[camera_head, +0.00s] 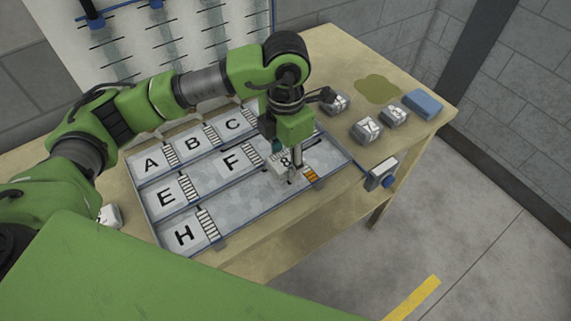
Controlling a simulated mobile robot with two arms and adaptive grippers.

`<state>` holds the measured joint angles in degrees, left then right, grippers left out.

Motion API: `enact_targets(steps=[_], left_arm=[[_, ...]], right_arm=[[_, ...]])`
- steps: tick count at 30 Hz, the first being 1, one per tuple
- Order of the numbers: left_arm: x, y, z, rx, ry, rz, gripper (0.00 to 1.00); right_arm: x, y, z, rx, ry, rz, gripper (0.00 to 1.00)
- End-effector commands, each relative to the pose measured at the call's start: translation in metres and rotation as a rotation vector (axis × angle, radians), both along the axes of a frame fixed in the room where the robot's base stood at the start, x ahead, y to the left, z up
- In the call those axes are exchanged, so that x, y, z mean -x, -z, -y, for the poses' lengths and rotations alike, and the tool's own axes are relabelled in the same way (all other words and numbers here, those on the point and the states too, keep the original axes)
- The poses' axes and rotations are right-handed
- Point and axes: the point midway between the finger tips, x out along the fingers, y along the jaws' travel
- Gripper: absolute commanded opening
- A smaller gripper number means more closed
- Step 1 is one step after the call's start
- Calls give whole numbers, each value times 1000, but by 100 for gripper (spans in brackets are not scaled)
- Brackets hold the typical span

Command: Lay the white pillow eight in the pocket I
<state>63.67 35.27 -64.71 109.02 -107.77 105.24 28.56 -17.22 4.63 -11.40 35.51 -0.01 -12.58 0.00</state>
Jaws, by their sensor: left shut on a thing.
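My left gripper (293,172) points down over the right part of the lettered tray (190,178), shut on the white pillow eight (281,163). The black 8 shows on the pillow's face. I cannot tell whether the pillow touches the tray. The letters A, B, C, E, F and H show on the tray floor. The front-row area right of H (248,203) looks empty; no letter I shows. My left arm and gripper cover part of the tray's right side. My right gripper is not in view.
White packets (367,130), a blue block (423,104) and an olive stain (376,88) are on the wooden table (330,50) at right. A grey and blue device (381,175) sits at the front edge. Another white packet (110,216) lies left of the tray.

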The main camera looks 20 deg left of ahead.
Motion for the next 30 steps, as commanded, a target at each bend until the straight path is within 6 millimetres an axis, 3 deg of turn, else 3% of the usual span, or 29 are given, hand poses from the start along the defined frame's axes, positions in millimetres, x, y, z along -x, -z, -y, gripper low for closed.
enact_targets(steps=[3, 7, 18, 19, 21, 30], left_arm=[[2, 16, 0, -1, -1, -7, 18], [1, 28, 0, 1, 0, -2, 18], [0, 34, 0, 1, 0, -1, 18], [0, 34, 0, 1, 0, -1, 42], [0, 32, 0, 1, -1, -1, 56], [0, 32, 0, 1, -1, -1, 56]], right_arm=[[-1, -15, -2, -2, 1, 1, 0], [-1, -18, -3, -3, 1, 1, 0], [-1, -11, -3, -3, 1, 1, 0], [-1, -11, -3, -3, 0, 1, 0], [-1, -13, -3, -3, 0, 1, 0], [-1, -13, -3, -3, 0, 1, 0]])
